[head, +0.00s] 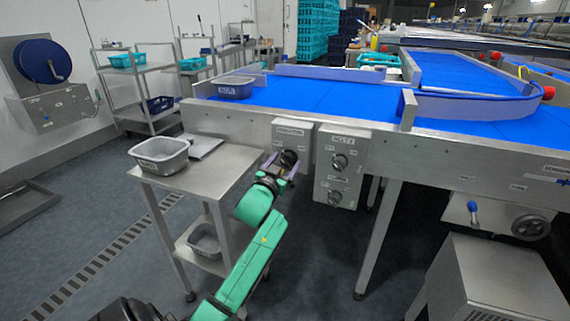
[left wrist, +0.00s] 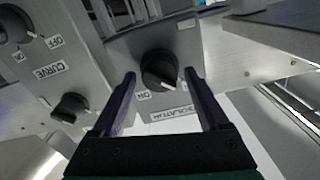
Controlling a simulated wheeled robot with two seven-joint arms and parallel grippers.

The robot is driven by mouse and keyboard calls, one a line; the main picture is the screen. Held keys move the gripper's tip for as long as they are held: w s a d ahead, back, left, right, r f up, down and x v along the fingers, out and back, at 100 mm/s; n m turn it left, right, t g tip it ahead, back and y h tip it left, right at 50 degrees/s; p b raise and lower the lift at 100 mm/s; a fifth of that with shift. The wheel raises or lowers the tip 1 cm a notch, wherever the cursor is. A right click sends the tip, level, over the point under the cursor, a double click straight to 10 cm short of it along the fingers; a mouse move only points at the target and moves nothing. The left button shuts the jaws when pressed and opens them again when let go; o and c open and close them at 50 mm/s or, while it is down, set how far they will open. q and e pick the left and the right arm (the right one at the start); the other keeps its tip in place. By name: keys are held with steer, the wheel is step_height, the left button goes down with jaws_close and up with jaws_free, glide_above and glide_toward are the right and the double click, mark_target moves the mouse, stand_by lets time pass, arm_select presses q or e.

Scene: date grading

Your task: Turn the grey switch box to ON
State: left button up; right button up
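The grey switch box (head: 292,128), labelled ISOLATOR, hangs on the front of the conveyor. Its black rotary knob (head: 289,157) also shows in the left wrist view (left wrist: 158,68). There a white mark is on the knob's lower edge, and an ON label (left wrist: 144,96) lies just below and left of it. My left gripper (head: 280,166) is open in front of the box. Its two fingers lie on either side of the knob in the wrist view, with gaps visible on both sides. I cannot tell how deep they reach. My right gripper is not in view.
A second grey box with two knobs (head: 342,165) hangs just right of the switch box. A steel table (head: 205,172) with a grey tub (head: 160,154) stands left of my arm. The blue conveyor belt (head: 310,95) runs above. Open floor lies right of my arm.

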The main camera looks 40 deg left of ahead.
arm_select(q)
jaws_close()
